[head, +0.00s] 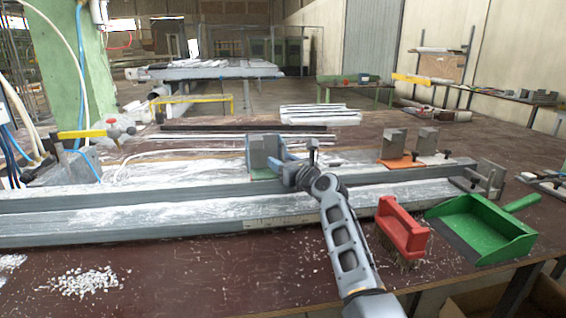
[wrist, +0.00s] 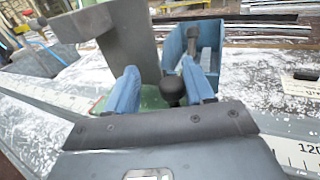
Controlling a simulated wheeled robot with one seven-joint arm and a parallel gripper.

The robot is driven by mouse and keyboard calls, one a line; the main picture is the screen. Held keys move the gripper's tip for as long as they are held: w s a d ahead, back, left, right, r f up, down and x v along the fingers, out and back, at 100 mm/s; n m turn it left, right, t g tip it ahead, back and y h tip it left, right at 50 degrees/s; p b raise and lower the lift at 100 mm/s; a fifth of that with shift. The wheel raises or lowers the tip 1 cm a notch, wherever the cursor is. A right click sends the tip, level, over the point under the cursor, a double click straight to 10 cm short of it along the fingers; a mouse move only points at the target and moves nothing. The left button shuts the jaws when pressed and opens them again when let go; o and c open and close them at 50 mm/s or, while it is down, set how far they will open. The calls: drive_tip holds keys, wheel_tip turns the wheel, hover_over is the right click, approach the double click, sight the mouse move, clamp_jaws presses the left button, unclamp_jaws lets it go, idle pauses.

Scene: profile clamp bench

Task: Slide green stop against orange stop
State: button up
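The green stop (head: 261,150) is a grey block on a green base, standing on the long metal profile left of the orange stop. The orange stop (head: 395,146), a grey block on an orange base, stands further right along the profile. My gripper (head: 288,168) is at the right side of the green stop. In the wrist view, the blue fingertips of my gripper (wrist: 162,88) are apart. A black knob (wrist: 173,91) shows between them, nearer the right finger, with the green base (wrist: 150,98) beyond. Whether the right finger touches the knob cannot be told.
Another grey block (head: 424,139) stands just right of the orange stop, and an end block (head: 487,175) sits at the profile's right end. A red brush (head: 402,230) and a green dustpan (head: 484,230) lie in front. White shavings cover much of the profile.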

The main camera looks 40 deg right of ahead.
drive_tip(key=shift+r, duration=0.2)
drive_tip(key=shift+s+a+r+p, duration=0.25)
drive_tip(key=shift+s+r+p, duration=0.25)
drive_tip(key=shift+s+p, duration=0.5)
drive_tip(key=shift+s+a+r+p, duration=0.15)
drive_tip(key=shift+s+r+p, duration=0.1)
drive_tip(key=shift+s+p, duration=0.7)
drive_tip(key=shift+s+a+r+p, duration=0.15)
drive_tip(key=shift+s+r+p, duration=0.1)
drive_tip(key=shift+s+p, duration=0.45)
drive_tip(key=shift+s+a+r+p, duration=0.15)
drive_tip(key=shift+s+r+p, duration=0.15)
drive_tip(key=shift+s+p, duration=0.4)
drive_tip(key=shift+s+a+r+p, duration=0.15)
drive_tip(key=shift+s+r+p, duration=0.1)
drive_tip(key=shift+s+p, duration=0.45)
drive_tip(key=shift+s+d, duration=0.1)
drive_tip(key=shift+c, duration=0.3)
